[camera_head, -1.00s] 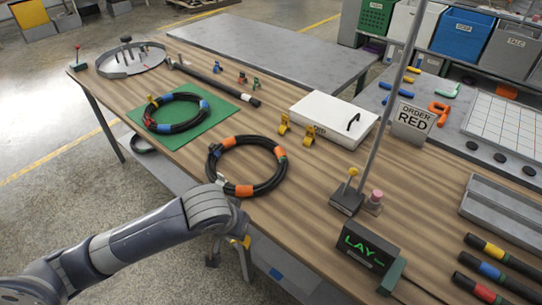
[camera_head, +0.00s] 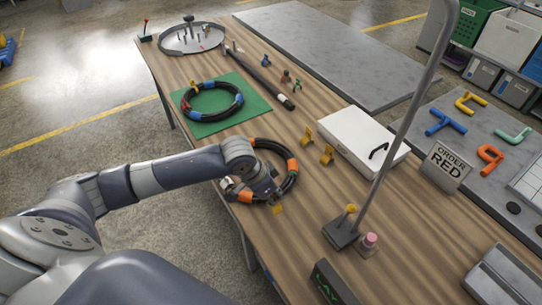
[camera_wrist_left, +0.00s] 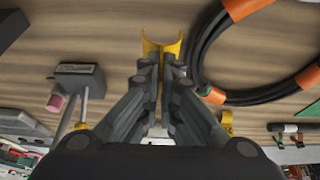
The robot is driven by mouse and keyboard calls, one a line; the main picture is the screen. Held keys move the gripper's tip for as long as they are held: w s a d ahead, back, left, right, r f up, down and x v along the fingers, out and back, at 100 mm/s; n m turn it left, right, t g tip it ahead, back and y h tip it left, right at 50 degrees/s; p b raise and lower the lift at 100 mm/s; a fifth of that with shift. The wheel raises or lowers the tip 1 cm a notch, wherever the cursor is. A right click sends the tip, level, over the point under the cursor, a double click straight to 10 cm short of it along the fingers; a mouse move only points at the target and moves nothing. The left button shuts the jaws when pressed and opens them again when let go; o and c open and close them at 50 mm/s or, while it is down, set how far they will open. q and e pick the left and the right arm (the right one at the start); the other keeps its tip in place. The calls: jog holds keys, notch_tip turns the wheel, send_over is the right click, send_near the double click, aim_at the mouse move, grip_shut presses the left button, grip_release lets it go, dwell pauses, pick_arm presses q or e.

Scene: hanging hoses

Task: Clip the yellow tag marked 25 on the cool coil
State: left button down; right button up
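My left gripper (camera_head: 268,190) hangs over the near edge of the orange-banded black hose coil (camera_head: 293,166). In the left wrist view its fingers are shut on a yellow clip-shaped tag (camera_wrist_left: 162,47), which sticks out past the fingertips. The tag's yellow also shows below the gripper in the head view (camera_head: 278,209). No number on it is readable. A blue-banded black coil (camera_head: 238,100) lies on a green mat (camera_head: 256,99), apart from the gripper. Two more yellow tags (camera_head: 308,134) (camera_head: 327,154) stand on the table. My right gripper is not in view.
A metal pole on a dark base (camera_head: 340,234) rises at the right. A dark rod (camera_head: 262,68) lies behind the mat. A round metal tray (camera_head: 192,50) is at the far end.

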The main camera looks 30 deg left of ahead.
pick_arm(q)
jog(key=w+a+r+m+p, duration=0.2)
jog(key=w+a+r+p, duration=0.1)
jog(key=w+a, duration=0.1)
jog(key=shift+w+a+r+h, duration=0.25)
jog(key=shift+w+h, duration=0.15)
jog(key=shift+w, duration=0.05)
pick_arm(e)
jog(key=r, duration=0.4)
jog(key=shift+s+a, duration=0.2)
pick_arm(q)
jog(key=shift+f, duration=0.1)
jog(key=shift+f+g+b, duration=0.3)
jog(key=shift+f+b, duration=1.25)
jog(key=shift+b, duration=0.55)
jog(key=shift+f, duration=0.25)
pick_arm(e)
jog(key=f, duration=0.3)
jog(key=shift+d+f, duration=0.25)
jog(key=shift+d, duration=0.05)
